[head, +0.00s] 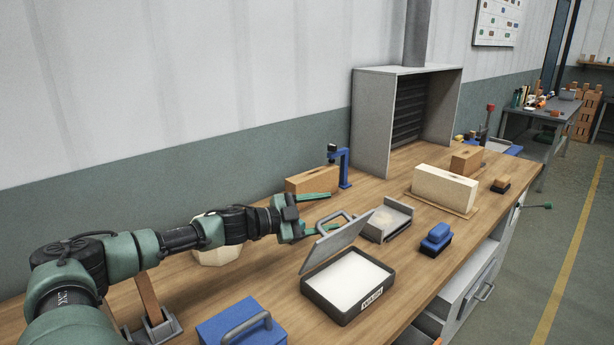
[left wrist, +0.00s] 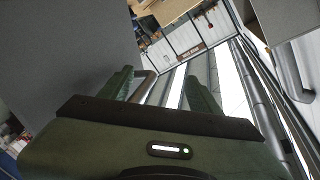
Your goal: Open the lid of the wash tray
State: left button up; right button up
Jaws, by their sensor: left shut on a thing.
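The wash tray (head: 343,314) is a dark shallow box with a white interior and a label on its front, near the front of the bench. Its grey lid (head: 335,244) stands raised and tilted at the tray's back left edge, leaving the inside exposed. My left gripper (head: 322,214) is at the lid's bar handle (head: 345,216), shut on it. In the left wrist view, the gripper's green fingers (left wrist: 160,88) stand either side of a bar. The exact contact is hard to make out. My right gripper is not in view.
A blue box with a handle (head: 238,328) stands left of the wash tray. A grey open tray (head: 398,212) stands behind it, and a blue brush-like block (head: 436,238) to the right. Wooden blocks and a grey hood (head: 373,120) stand farther back.

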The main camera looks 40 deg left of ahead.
pick_arm(q)
jog(key=p+v, duration=0.9)
jog(key=p, duration=0.1)
jog(key=shift+d+r+t, duration=0.2)
jog(key=shift+t, duration=0.1)
dwell(0.6)
